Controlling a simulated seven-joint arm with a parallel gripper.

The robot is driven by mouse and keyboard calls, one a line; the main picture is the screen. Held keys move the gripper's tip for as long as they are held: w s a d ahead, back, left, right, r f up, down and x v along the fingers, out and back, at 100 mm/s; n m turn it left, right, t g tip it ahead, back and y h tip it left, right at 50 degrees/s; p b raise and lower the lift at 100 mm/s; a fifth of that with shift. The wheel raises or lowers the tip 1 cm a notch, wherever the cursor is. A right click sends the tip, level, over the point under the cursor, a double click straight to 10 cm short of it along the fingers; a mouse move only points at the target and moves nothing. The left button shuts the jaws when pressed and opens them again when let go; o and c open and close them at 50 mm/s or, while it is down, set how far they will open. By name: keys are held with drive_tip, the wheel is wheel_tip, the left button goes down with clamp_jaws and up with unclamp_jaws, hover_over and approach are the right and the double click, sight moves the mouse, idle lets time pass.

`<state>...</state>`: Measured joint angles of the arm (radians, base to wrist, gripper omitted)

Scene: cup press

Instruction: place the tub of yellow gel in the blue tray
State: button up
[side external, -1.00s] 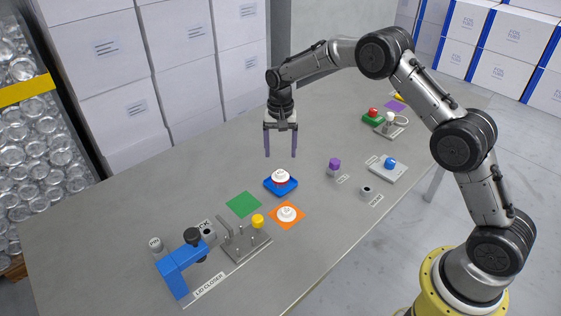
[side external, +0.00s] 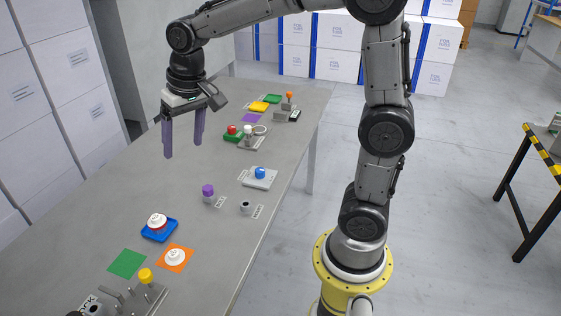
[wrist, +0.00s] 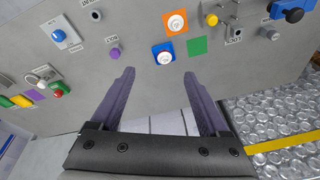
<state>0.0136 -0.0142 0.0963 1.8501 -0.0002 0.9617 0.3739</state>
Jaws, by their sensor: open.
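The tray also shows in the wrist view (wrist: 154,50). A second white-topped round piece (side external: 175,256) stands on an orange mat (side external: 162,265); in the wrist view it is at the top centre (wrist: 176,23). I see no yellow gel in either piece, so I cannot tell which is the tub. My gripper (side external: 183,150) is open and empty, fingers pointing down, well above the table and apart from both pieces.
A green mat (side external: 127,264) lies beside the tray. A fixture with a yellow knob (side external: 145,275) stands close to the orange mat. A purple-capped piece (side external: 208,191) and a blue knob on a plate (side external: 260,173) stand farther along. Bare table lies between.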

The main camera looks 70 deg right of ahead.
drive_tip(key=s+n+t, duration=0.2)
drive_tip(key=s+n, duration=0.2)
drive_tip(key=s, duration=1.7)
drive_tip(key=shift+s+a+f+t, duration=0.15)
drive_tip(key=shift+a+f+t, duration=0.1)
drive_tip(key=shift+t, duration=0.15)
